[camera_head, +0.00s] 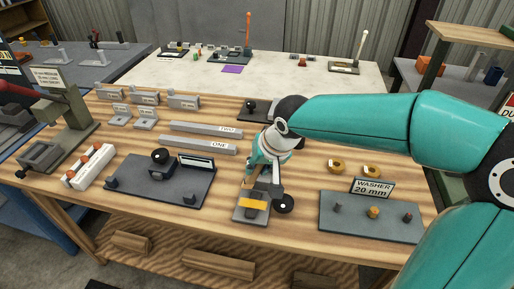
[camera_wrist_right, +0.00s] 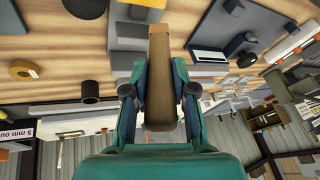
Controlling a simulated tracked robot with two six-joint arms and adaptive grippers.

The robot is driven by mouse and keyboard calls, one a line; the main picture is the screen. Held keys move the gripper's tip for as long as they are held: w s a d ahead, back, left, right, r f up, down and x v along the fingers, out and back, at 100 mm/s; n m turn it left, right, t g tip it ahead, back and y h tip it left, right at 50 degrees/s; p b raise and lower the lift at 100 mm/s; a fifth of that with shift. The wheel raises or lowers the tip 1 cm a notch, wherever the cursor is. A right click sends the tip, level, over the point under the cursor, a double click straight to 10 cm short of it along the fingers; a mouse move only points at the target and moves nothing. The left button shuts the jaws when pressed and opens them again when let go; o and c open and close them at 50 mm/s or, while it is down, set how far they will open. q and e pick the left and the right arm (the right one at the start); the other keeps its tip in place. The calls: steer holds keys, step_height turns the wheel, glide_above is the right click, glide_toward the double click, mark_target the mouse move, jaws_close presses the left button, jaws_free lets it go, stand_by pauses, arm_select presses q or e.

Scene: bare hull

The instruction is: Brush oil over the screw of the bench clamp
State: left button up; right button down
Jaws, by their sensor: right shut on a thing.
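My right gripper (camera_head: 268,160) is over the middle of the bench. It is shut on a brown wooden bar, seen between its fingers in the right wrist view (camera_wrist_right: 160,80) and below them in the head view (camera_head: 248,180). I take this bar for the brush handle; its bristles cannot be made out. No screw can be made out. My left gripper is out of view.
A dark plate (camera_head: 340,228) with pegs and a washer sign (camera_head: 373,187) lies to the right, with yellow rings (camera_head: 337,166) behind. Another dark plate (camera_head: 150,190) lies left. Grey bars (camera_head: 197,144) lie behind. A green press-like stand (camera_head: 72,112) stands far left.

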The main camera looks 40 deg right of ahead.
steer(key=shift+w+r+p, duration=0.15)
steer(key=shift+r+p, duration=0.35)
steer(key=shift+r, duration=0.45)
steer(key=shift+r+p, duration=0.8)
steer(key=shift+r, duration=0.35)
steer(key=shift+f, duration=0.1)
